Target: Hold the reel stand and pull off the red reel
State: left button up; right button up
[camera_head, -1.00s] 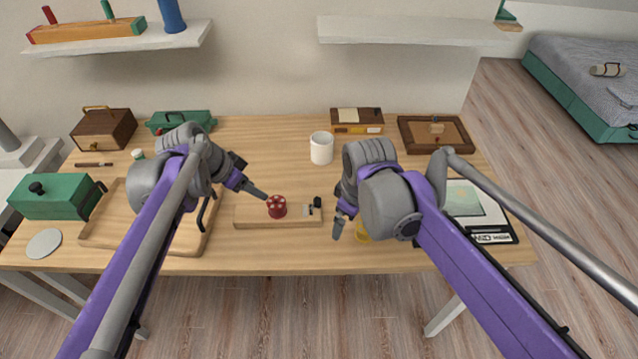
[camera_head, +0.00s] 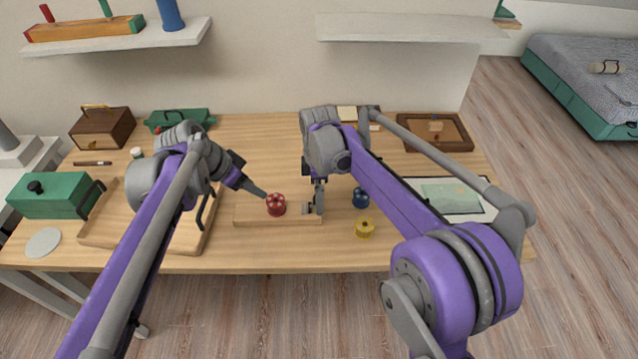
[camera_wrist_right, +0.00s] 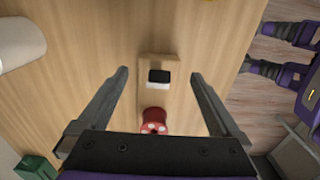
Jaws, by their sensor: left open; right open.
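The reel stand is a pale wooden board (camera_head: 247,217) on the desk, with the red reel (camera_head: 276,205) standing on its middle. A small grey-and-black piece (camera_head: 307,208) sits at its right end, partly hidden by my right gripper. My left gripper (camera_head: 260,192) is open, its tip just up and left of the red reel. My right gripper (camera_head: 319,196) is open above the stand's right end. In the right wrist view its fingers (camera_wrist_right: 158,78) lie on either side of the black-topped piece (camera_wrist_right: 159,76), apart from it. The red reel (camera_wrist_right: 154,120) shows nearer the palm.
A yellow reel (camera_head: 364,227) and a blue reel (camera_head: 360,198) stand right of the stand. A wooden tray (camera_head: 110,232) lies to the left. A white mug (camera_wrist_right: 20,44) shows in the right wrist view. The desk front (camera_head: 270,257) is clear.

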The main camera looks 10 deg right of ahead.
notch_tip(320, 180, down, 7)
jog(key=shift+r, duration=0.1)
dwell(0.3)
jog(key=c, duration=1.5)
pick_arm(q)
jog(key=o, duration=0.4)
jog(key=shift+w+d, duration=0.1)
jog(key=shift+c, duration=0.2)
jog(key=shift+o, duration=1.1)
jog(key=shift+w+d+f+m, duration=0.15)
jog(key=shift+d+m, duration=0.15)
jog(key=shift+m, duration=0.3)
jog(key=shift+o, duration=0.7)
jog(key=d+m+g+y, duration=0.1)
jog(key=m, duration=0.1)
jog(key=w+d+f+m+g+y, duration=0.1)
jog(key=m, duration=0.1)
jog(key=w+d+m+g+y, duration=0.1)
jog(key=m, duration=0.1)
jog(key=shift+w+d+f, duration=0.15)
jog(key=shift+w+f, duration=0.1)
jog(key=shift+f, duration=0.15)
jog(key=shift+w+d+f+m+y, duration=0.1)
jog(key=shift+w+d+m+y, duration=0.15)
jog(key=shift+m+y, duration=0.6)
